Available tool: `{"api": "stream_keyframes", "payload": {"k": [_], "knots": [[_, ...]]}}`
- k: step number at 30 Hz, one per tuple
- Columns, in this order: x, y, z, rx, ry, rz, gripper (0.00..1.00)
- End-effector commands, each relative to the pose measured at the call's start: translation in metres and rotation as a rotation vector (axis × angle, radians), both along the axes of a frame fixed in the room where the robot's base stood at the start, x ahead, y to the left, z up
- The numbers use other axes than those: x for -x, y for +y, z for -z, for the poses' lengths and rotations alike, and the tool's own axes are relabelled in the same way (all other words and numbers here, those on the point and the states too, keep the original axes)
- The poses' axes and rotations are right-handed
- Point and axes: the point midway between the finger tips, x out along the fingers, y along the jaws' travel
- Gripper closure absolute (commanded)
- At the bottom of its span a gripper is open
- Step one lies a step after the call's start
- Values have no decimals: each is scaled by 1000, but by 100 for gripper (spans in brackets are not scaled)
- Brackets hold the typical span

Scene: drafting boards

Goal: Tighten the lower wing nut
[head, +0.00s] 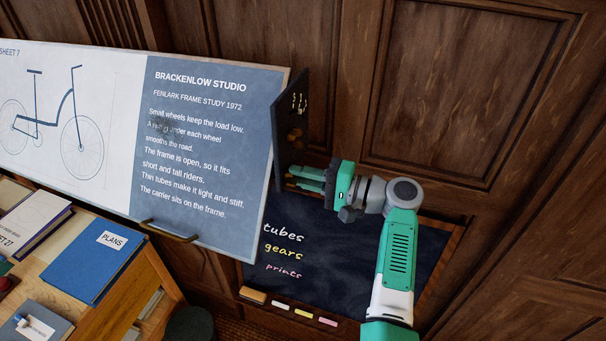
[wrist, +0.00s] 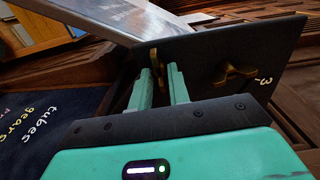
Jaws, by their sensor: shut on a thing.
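A dark upright side plate (head: 280,125) stands at the right end of the tilted drafting board. It bears brass wing nuts. The upper wing nut (head: 294,135) is free in the head view and shows right of my fingers in the wrist view (wrist: 236,74). The lower wing nut (wrist: 154,60) sits between my fingertips in the wrist view, partly covered by them. My gripper (head: 309,179), with green fingers, reaches from the right to the plate's lower part. In the wrist view, my gripper (wrist: 161,76) is shut on the lower wing nut.
The drafting board (head: 205,150) carries a bicycle drawing and a text panel. A chalkboard (head: 330,255) with chalk sticks on its ledge is below my arm. A wooden desk with a blue plans folder (head: 95,258) stands at lower left. Wood panelling (head: 455,90) closes the back.

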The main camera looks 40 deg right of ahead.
Motion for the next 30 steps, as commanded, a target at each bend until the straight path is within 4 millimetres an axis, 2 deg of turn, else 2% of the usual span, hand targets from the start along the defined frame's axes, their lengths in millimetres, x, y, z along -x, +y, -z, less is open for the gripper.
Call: {"api": "stream_keyframes", "payload": {"k": [11, 12, 15, 23, 26, 30], "knots": [[0, 0, 0, -3, 1, 0, 100], [0, 0, 0, -3, 1, 0, 76], [0, 0, 0, -2, 1, 0, 61], [2, -1, 1, -2, 1, 1, 61], [14, -8, 2, 0, 0, 2, 61], [40, -22, 2, -1, 0, 3, 61]]}}
